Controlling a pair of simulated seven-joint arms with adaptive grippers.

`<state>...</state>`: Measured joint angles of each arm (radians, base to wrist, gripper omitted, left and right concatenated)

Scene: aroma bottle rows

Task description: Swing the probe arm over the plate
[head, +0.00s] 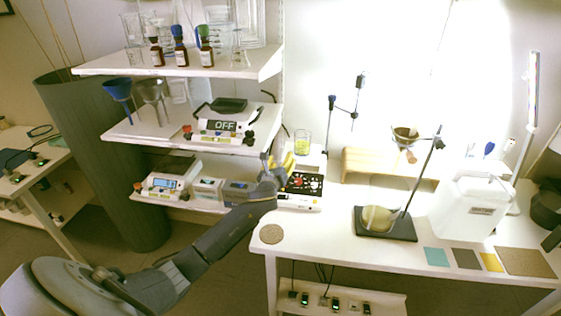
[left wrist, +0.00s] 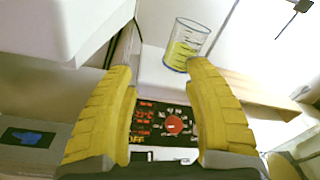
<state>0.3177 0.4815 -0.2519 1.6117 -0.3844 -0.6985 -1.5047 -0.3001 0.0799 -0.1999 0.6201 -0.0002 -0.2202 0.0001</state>
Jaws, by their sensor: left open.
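The hot plate's black front panel (head: 305,184), with a red knob, faces forward at the table's left end; it also shows between my fingers in the left wrist view (left wrist: 170,125). A beaker of yellow liquid (head: 302,142) stands behind the panel on a white surface (left wrist: 160,77), apparently the plate top. The probe arm (head: 344,110) reaches right from an upright rod, with a vertical probe at its end; its dark end shows at top right in the left wrist view (left wrist: 293,7). My left gripper (head: 286,164) is open and empty before the panel. My right gripper is out of view.
Shelves (head: 150,195) with instruments and bottles stand left. A wooden rack (head: 375,164), a flask on a black stand base (head: 398,230) and a white jug (head: 465,205) stand right. A round cork mat (head: 271,233) lies at the front left corner.

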